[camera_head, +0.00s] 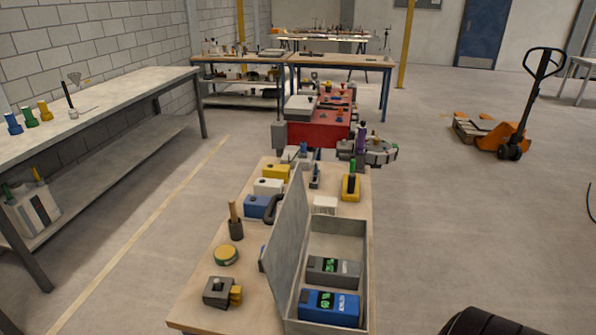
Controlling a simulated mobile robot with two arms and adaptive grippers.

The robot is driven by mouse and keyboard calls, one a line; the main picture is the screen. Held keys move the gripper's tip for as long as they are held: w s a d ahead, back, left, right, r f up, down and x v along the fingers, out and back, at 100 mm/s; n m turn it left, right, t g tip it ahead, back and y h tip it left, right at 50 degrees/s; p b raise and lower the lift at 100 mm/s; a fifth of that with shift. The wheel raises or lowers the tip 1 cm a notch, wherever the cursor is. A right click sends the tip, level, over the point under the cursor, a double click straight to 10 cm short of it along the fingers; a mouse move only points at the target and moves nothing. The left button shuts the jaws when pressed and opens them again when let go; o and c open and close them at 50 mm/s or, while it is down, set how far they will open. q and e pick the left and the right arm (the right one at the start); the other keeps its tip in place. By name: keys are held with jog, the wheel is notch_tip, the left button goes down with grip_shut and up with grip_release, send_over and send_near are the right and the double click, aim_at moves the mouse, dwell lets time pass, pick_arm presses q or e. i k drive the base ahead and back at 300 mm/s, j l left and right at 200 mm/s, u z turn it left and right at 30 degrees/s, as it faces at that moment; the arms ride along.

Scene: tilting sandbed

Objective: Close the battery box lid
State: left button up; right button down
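The battery box (360,262) is a grey open-topped box at the near right of the wooden table. Its lid (288,240) stands raised along the left side of the box, close to upright. Inside lie a grey battery (333,271) and, nearer, a blue battery (330,307); both have green markings on top. The far part of the box floor is bare. The lid hides a strip of the table behind it.
On the wooden table (195,300), left of the lid, are a grey-and-yellow device (221,292), a tape measure (225,255) and a dark cup (236,229). Yellow, white and blue blocks stand farther back. A dark rounded shape (485,322) shows at bottom right.

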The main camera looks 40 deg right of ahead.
aim_at(278, 259)
jog(key=i+j+z, duration=0.15)
jog(key=z, duration=0.3)
jog(key=i+j+z, duration=0.2)
jog(key=z, duration=0.25)
jog(key=i+j+z, duration=0.15)
jog(key=j+z, duration=0.55)
jog(key=z, duration=0.15)
jog(key=i+j+z, duration=0.1)
jog(key=j+z, duration=0.6)
jog(key=j, duration=0.15)
jog(key=j+z, duration=0.3)
jog(key=j, duration=0.15)
jog(key=k+j+u, duration=0.3)
jog(key=k+j, duration=0.2)
